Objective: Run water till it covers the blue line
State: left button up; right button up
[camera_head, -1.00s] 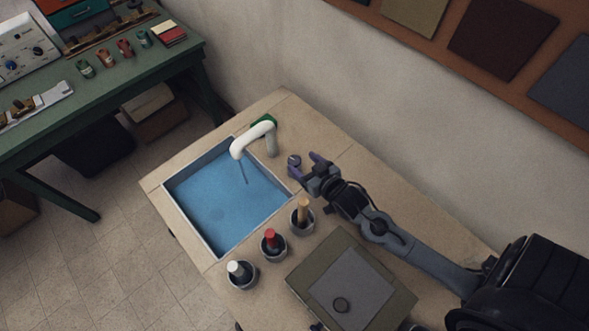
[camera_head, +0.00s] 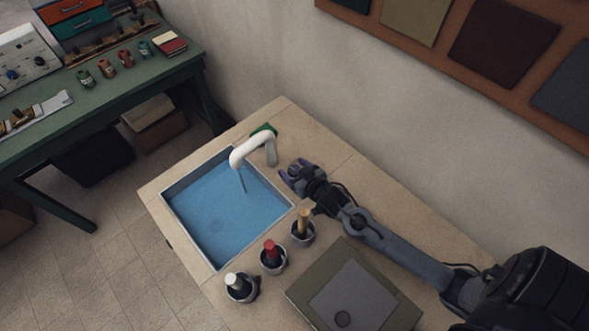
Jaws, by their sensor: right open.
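The sink (camera_head: 193,246) is set into the pale counter and holds blue water (camera_head: 222,205). A white curved faucet (camera_head: 252,147) stands at its back edge, and a thin stream (camera_head: 242,182) falls from its spout. No blue line can be made out on the sink walls; the water and viewing angle may hide it. My right gripper (camera_head: 290,171) is open at a small round knob (camera_head: 294,170) right of the faucet. The knob appears between its fingers; whether they touch it is unclear. My left gripper is out of view.
Cups holding tools with a white (camera_head: 233,281), a red (camera_head: 270,247) and a tan handle (camera_head: 304,222) stand along the sink's right side. A flat olive case (camera_head: 376,266) lies below my right arm. A green workbench (camera_head: 103,95) stands at left.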

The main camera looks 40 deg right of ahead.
jog(key=c, duration=0.9)
jog(key=n+y+p, duration=0.2)
jog(key=y+p, duration=0.1)
jog(key=shift+d+r, duration=0.15)
jog(key=shift+r, duration=0.1)
jog(key=shift+c, duration=0.2)
jog(key=shift+f+n+y+p, duration=0.2)
jog(key=shift+n+y+p, duration=0.4)
jog(key=shift+n+y, duration=0.25)
jog(key=o, duration=0.9)
jog(key=shift+o, duration=0.2)
